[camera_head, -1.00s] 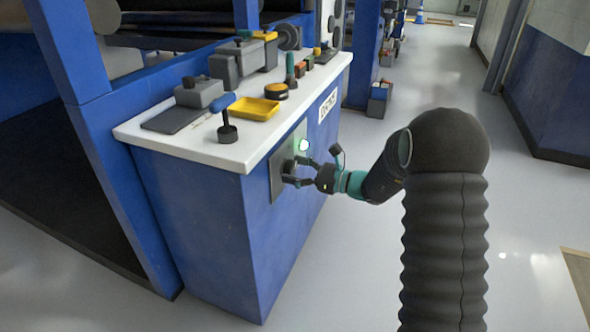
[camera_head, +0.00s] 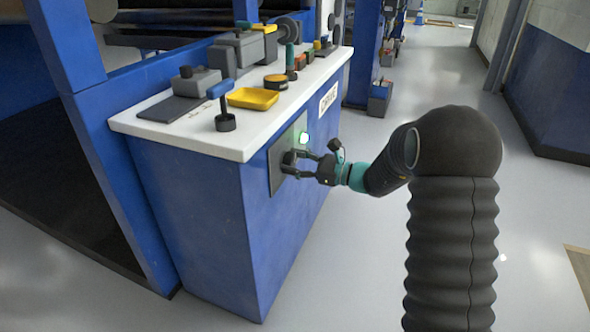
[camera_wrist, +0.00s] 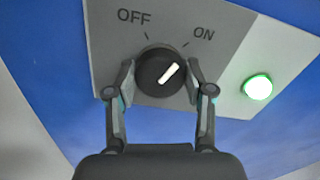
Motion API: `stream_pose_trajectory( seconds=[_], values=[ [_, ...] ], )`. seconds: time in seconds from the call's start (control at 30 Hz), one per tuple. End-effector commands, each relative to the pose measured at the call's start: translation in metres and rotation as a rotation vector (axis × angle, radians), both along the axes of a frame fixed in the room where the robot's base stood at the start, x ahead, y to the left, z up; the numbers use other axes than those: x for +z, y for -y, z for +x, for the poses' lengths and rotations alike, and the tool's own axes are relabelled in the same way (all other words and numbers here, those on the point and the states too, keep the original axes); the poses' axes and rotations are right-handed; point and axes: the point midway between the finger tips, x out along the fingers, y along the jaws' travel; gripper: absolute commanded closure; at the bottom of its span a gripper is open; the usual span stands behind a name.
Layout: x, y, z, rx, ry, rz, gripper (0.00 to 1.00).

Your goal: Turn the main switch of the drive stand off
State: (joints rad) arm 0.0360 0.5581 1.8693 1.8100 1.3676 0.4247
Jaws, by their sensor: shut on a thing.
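The main switch (camera_wrist: 160,72) is a round black knob with a white pointer line on a grey plate (camera_wrist: 103,62). In the wrist view the pointer leans up and right, toward the ON mark; the OFF mark is up and left. My gripper (camera_wrist: 160,85) is shut on the knob, one finger at each side. In the head view my gripper (camera_head: 294,164) reaches the plate on the side of the blue drive stand (camera_head: 200,220), and its fingers partly hide the knob. A green lamp (camera_wrist: 258,87) glows right of the knob and also shows in the head view (camera_head: 304,138).
A blue frame stands at the left. The floor (camera_head: 370,230) right of the stand is clear.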

Motion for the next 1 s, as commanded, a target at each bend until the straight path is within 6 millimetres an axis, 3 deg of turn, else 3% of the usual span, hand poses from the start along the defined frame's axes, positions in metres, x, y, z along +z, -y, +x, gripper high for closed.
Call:
stream_pose_trajectory(
  seconds=[0.23,1.0],
  values=[
    [-0.0074,-0.0002,-0.0001,0.0,0.22,-0.078,0.82],
    [-0.0002,-0.0005,-0.0009,0.001,0.838,-0.303,0.82]
  ],
)
